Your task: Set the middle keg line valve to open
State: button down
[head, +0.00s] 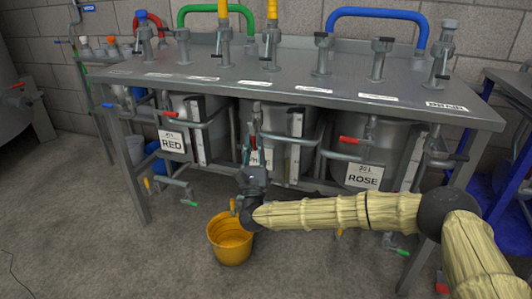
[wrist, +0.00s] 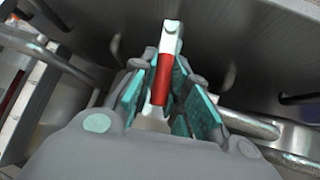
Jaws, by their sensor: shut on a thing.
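The middle keg (head: 285,122) stands under the steel bench, between the kegs labelled RED and ROSE. Its label is mostly hidden by my gripper (head: 254,150). In the wrist view, a valve lever with a red sleeve and a pale metal end (wrist: 163,80) lies between the two teal-padded fingers of my gripper (wrist: 168,92). The fingers are shut on this lever. The lever's pivot is hidden by the gripper body, so I cannot tell its exact setting.
A yellow bucket (head: 229,240) stands on the floor below my gripper. The left red-handled valve (head: 170,114) and right red-handled valve (head: 349,140) flank the middle keg. The steel bench top (head: 290,84) overhangs the kegs. Open floor lies at the front left.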

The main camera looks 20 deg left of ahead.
jog(key=shift+s+a+f+m+t+h+b, duration=0.1)
jog(key=shift+a+m+t+h+b, duration=0.25)
jog(key=shift+m+h, duration=0.5)
jog(key=shift+s+a+f+m+t+h+b, duration=0.1)
jog(key=shift+a+m+t+h+b, duration=0.2)
jog(key=shift+m+h, duration=0.5)
jog(key=shift+r, duration=0.1)
jog(key=c, duration=1.4)
grip_release()
jog(key=shift+c, duration=0.2)
jog(key=shift+m, duration=0.25)
jog(key=shift+d, duration=0.1)
jog(key=v, duration=1.2)
jog(key=shift+w, duration=0.1)
